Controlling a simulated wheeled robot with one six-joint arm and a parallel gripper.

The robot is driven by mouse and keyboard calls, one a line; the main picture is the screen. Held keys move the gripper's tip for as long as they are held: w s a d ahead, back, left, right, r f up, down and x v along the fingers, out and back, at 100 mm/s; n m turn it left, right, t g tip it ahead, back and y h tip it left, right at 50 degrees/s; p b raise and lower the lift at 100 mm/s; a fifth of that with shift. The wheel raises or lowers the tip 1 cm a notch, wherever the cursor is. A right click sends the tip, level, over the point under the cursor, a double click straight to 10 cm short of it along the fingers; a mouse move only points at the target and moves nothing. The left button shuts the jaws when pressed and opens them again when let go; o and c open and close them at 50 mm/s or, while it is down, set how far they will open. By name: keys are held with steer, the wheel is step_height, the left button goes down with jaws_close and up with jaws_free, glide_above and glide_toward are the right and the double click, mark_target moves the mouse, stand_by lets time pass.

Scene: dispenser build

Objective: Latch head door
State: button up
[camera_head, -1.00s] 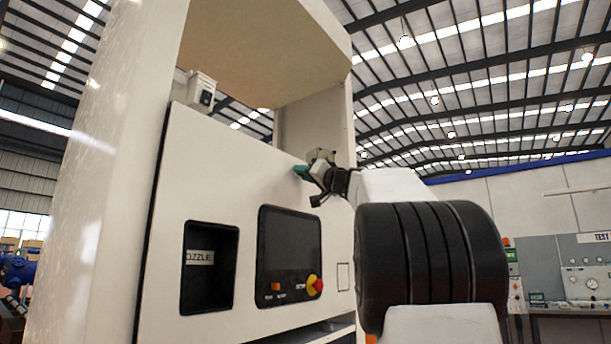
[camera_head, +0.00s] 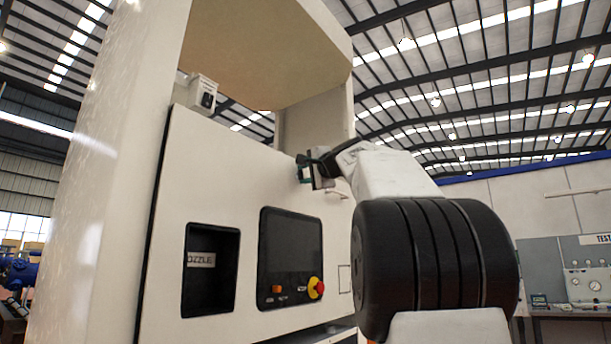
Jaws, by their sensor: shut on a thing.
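The head door (camera_head: 225,150) is the white front panel of the dispenser, with a dark screen (camera_head: 290,246) and a nozzle recess (camera_head: 210,268) in it. It looks flush with the cabinet, though I cannot tell whether it is latched. My gripper (camera_head: 303,168) is at the upper right part of the door, seen from behind and side-on. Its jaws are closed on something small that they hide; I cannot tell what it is. A thin handle-like bar (camera_head: 337,194) shows on the door just right of and below my gripper.
The white cabinet side (camera_head: 105,180) stands at the left, and its canopy (camera_head: 265,50) hangs above the door. A small grey box (camera_head: 200,92) sits on the door's top edge at left. A red and yellow knob (camera_head: 316,288) is below the screen. A test bench (camera_head: 570,285) stands at far right.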

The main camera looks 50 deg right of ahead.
steer(key=shift+m+g, duration=0.5)
steer(key=shift+m, duration=0.7)
steer(key=shift+r+m, duration=0.1)
steer(key=shift+m, duration=0.2)
steer(key=o, duration=1)
steer(key=v, duration=0.7)
steer(key=shift+s+a+r, duration=0.1)
steer(key=shift+s+a, duration=0.1)
steer(key=shift+s, duration=0.15)
